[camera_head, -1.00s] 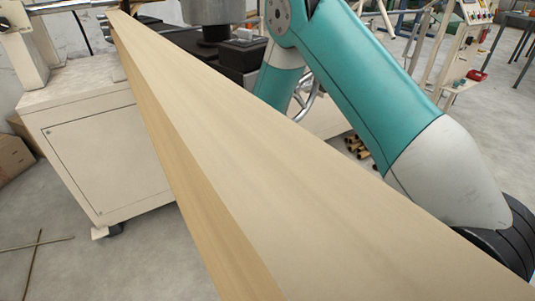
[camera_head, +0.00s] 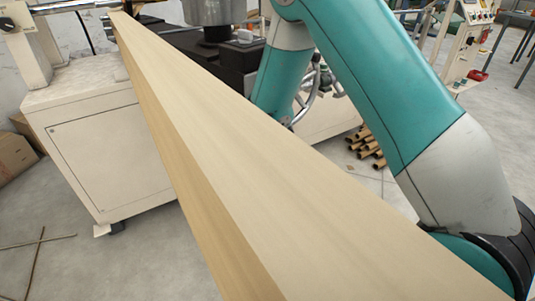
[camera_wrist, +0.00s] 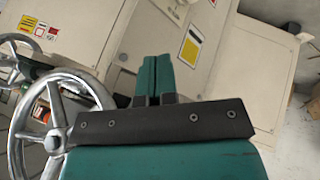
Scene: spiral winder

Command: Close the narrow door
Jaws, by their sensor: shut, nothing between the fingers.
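In the wrist view, my gripper (camera_wrist: 153,77) is shut and empty, its two teal fingers together. The fingers point toward a cream machine with flat panels. One cream panel (camera_wrist: 255,72) stands at a tilt to the right of the fingers. Another panel (camera_wrist: 207,38) with a yellow and white label (camera_wrist: 191,46) lies between it and the fingers. I cannot tell for certain which panel is the narrow door, or whether the fingers touch one. In the head view my gripper is hidden.
A metal handwheel (camera_wrist: 58,125) is close on the left in the wrist view. In the head view a long pale beam (camera_head: 240,165) crosses the picture. A cream cabinet (camera_head: 115,150) stands at left, and cardboard tubes (camera_head: 368,145) lie on the floor.

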